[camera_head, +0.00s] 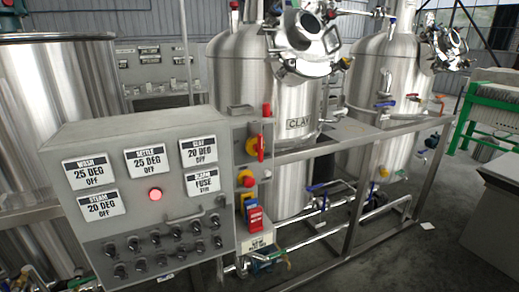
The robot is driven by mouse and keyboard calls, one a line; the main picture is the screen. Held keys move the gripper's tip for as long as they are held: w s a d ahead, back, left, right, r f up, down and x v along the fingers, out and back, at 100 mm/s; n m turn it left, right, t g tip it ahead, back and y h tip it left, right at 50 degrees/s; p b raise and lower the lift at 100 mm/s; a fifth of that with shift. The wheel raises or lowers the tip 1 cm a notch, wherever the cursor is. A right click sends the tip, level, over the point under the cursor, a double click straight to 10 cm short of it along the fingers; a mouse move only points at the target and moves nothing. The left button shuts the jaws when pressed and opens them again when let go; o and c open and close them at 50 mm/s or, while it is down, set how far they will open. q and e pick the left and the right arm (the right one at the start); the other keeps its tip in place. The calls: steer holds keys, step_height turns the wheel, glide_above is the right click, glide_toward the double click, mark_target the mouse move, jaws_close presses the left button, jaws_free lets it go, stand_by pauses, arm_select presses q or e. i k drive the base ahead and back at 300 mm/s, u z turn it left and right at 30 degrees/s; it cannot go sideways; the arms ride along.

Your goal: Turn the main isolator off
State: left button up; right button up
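A grey control panel (150,195) stands at the front left. I cannot read a label that tells which one is the main isolator. Neither of my grippers is in view.
A red and blue device (252,215) sits low beside the panel. Steel tanks (250,80) stand behind. A metal frame rail (340,140) runs right from the panel. Pipes and valves (320,195) lie low beneath it. Open floor shows at the lower right.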

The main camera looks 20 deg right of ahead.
mark_target(254, 146)
steer(key=z, duration=2.9)
steer(key=i, duration=2.45)
steer(key=u, duration=2.85)
